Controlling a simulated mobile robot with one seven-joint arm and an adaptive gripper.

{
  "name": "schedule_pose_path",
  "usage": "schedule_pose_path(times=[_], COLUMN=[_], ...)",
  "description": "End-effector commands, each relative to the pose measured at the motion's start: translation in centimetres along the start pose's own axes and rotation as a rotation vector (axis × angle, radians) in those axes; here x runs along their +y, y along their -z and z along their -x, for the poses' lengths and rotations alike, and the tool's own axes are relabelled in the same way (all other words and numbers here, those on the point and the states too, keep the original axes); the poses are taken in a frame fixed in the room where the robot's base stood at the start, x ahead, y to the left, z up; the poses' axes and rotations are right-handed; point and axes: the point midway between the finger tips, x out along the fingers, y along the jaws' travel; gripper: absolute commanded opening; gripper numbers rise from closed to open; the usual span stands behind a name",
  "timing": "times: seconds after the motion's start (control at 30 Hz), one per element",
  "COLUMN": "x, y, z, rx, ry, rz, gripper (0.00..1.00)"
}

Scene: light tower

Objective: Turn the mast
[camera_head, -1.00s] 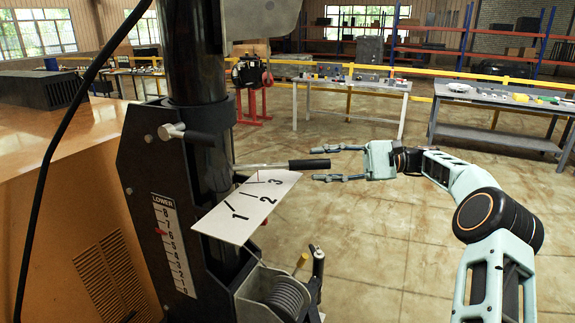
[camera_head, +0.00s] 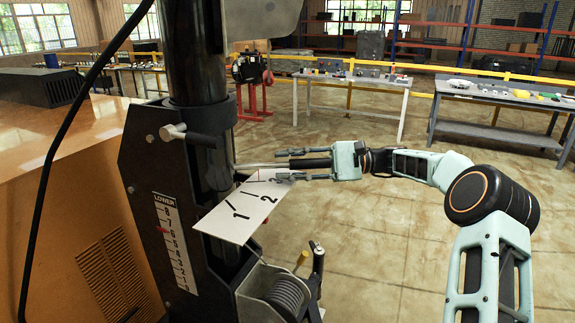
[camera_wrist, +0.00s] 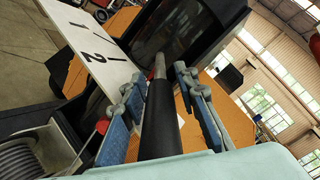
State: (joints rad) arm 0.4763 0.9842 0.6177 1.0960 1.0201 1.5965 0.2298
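The mast (camera_head: 195,60) is a thick black upright tube inside a dark bracket with a scale marked LOWER. A metal bar with a black grip, the handle (camera_head: 318,163), sticks out from it to the right above a white numbered plate (camera_head: 232,212). My gripper (camera_head: 293,165) is around the handle's black grip, with one finger above and one below in the head view. In the wrist view the handle (camera_wrist: 160,120) runs between the two open fingers (camera_wrist: 160,85), with gaps visible beside it.
A winch spool (camera_head: 287,298) with a crank (camera_head: 318,262) is below the plate. An orange cabinet (camera_head: 60,200) stands at left. The floor at right is clear up to the tables.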

Motion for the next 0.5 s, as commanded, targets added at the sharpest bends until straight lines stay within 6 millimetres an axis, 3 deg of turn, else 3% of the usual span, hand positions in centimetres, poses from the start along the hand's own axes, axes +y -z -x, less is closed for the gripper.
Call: schedule_pose_path(times=[0.23, 0.5], x=[0.0, -0.01], y=[0.01, 0.01], z=[0.02, 0.05], rx=[0.0, 0.0], ry=[0.0, 0.0], rz=[0.0, 0.0], gripper=[0.0, 0.0])
